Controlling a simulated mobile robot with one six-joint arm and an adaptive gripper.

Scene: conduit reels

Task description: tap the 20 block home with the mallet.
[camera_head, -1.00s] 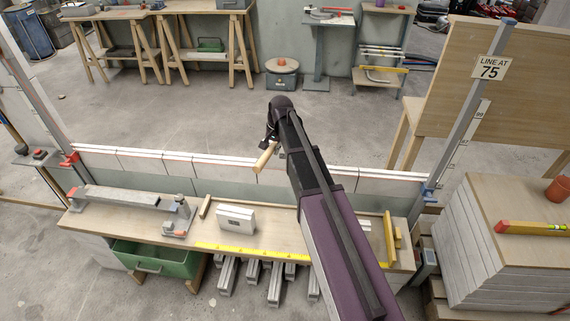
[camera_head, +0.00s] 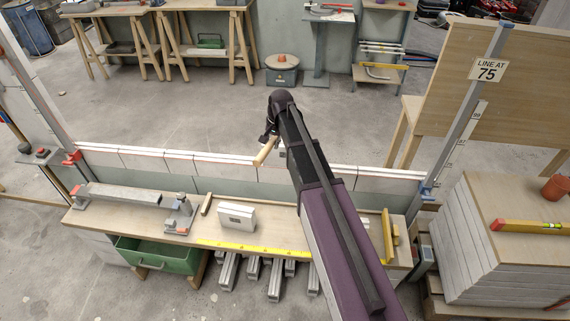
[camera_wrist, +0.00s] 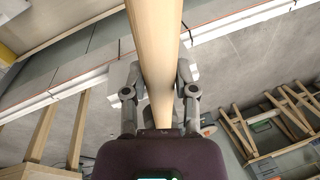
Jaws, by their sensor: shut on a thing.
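My gripper (camera_wrist: 159,88) is shut on the mallet's pale wooden handle (camera_wrist: 155,35), which runs up between the fingers in the wrist view. In the head view my gripper (camera_head: 271,137) holds the handle (camera_head: 265,151) tilted, just above the low wall's top edge. A pale grey shape by the handle may be the mallet's head; my arm and fingers partly hide it. The wall's course of white blocks (camera_head: 182,164) crosses the middle of the head view. A white block (camera_head: 237,215) stands apart on the bench. I cannot read a 20 on any block.
The bench (camera_head: 270,238) carries a yellow measuring strip (camera_head: 240,246), a grey bar (camera_head: 122,195) and a metal tool (camera_head: 182,213). An upright post (camera_head: 462,125) stands at the wall's right end. A stack of slabs (camera_head: 490,245) stands farther right.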

